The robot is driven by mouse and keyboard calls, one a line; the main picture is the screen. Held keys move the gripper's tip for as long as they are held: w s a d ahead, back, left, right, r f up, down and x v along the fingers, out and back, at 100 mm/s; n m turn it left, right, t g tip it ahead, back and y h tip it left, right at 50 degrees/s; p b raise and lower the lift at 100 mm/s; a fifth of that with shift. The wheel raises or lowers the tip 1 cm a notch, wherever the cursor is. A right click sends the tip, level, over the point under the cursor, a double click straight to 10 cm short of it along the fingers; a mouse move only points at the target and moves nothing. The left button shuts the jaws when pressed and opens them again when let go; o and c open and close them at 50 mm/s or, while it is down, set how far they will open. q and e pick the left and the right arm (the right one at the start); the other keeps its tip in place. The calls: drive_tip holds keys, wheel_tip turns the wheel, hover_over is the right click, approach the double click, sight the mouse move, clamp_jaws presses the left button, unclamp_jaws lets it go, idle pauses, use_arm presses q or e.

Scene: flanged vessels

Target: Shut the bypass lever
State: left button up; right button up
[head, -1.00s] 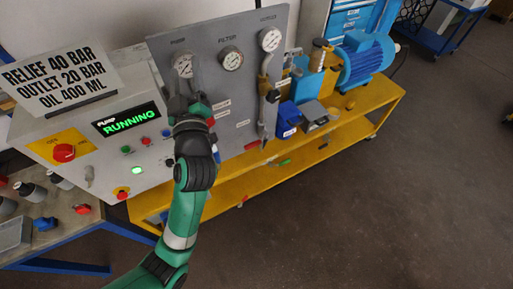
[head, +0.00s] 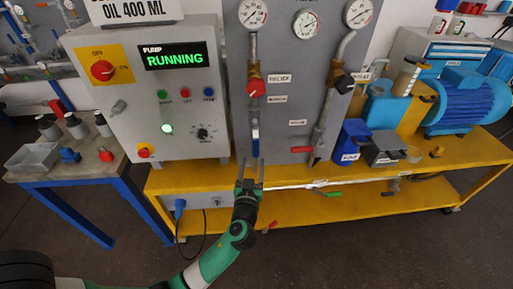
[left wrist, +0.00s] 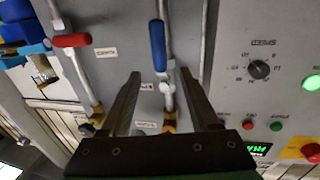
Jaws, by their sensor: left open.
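The bypass lever's label is too small to read. A blue-handled lever (head: 255,140) hangs straight down from the left pipe on the grey panel. In the left wrist view, which looks upside down, the blue handle (left wrist: 158,46) points up and the red handle (left wrist: 72,40) lies crosswise. My left gripper (head: 250,163) is open and empty, just below the blue handle's lower end. Its fingers (left wrist: 163,78) flank the blue lever's line, with no contact visible. My right gripper is out of view.
A red relief knob (head: 256,88) sits above the blue lever. The pump control box (head: 185,130), lit RUNNING, stands left. The yellow bench (head: 350,205) carries a horizontal pipe with a green handle (head: 329,194). A blue jug (head: 350,143) and blue motor (head: 470,98) stand right.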

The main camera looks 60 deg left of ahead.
sight(256, 147)
use_arm(q)
drive_tip(key=b+x, duration=0.1)
drive_tip(key=x, duration=0.9)
drive_tip(key=shift+r+b, duration=0.1)
drive_tip(key=shift+b, duration=0.2)
clamp_jaws()
idle(0.7)
